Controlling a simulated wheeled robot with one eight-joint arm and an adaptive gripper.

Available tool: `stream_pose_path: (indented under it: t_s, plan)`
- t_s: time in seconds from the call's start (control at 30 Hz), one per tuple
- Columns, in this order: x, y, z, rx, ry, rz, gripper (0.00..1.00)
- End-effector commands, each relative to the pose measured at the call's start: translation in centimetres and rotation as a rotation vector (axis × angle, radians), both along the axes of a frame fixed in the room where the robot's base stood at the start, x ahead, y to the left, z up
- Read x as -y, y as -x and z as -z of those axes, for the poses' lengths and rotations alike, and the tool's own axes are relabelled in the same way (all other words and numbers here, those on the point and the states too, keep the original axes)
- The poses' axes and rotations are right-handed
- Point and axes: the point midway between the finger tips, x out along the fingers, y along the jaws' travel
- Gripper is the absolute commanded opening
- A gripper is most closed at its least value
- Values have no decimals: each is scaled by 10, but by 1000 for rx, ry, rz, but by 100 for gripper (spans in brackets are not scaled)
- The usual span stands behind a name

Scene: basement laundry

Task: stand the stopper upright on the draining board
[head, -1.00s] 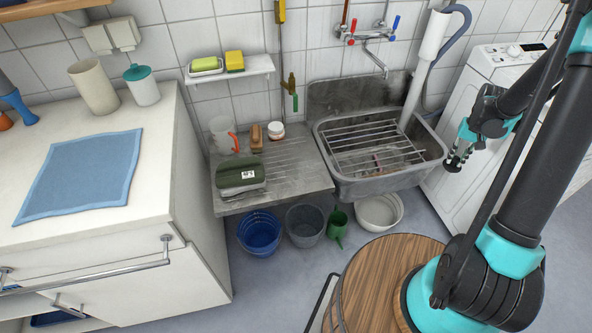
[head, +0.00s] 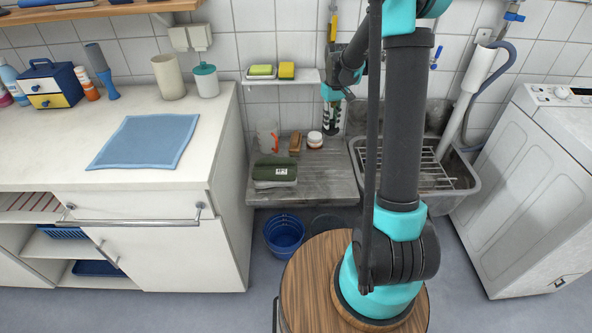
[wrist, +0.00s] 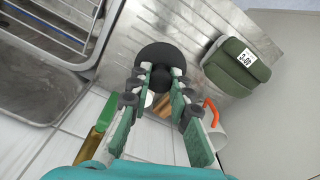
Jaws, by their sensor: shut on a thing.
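My gripper (head: 332,126) is above the right part of the draining board (head: 325,177), near its back. In the wrist view my gripper (wrist: 162,75) is shut on the black round stopper (wrist: 154,56), whose wide disc faces away from the fingers. The stopper's lower part is hidden between the fingertips. In the wrist view the ribbed metal draining board (wrist: 180,30) lies beyond the stopper. Whether the stopper touches the board cannot be told. In the head view the stopper is too small to make out.
The board's front right is clear.

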Motion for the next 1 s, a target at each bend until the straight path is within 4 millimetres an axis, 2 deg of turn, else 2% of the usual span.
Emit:
stream_pose_path:
  t_s: [0.07, 0.17, 0.7, 0.83, 1.0]
  plan:
    - [-4, -3, -8, 0, 0, -30, 0]
    - [-5, -5, -2, 0, 0, -47, 0]
    - [-5, -5, 124, 0, 0, -45, 0]
    - [-5, -5, 142, 0, 0, -45, 0]
    - [-5, -4, 151, 0, 0, -45, 0]
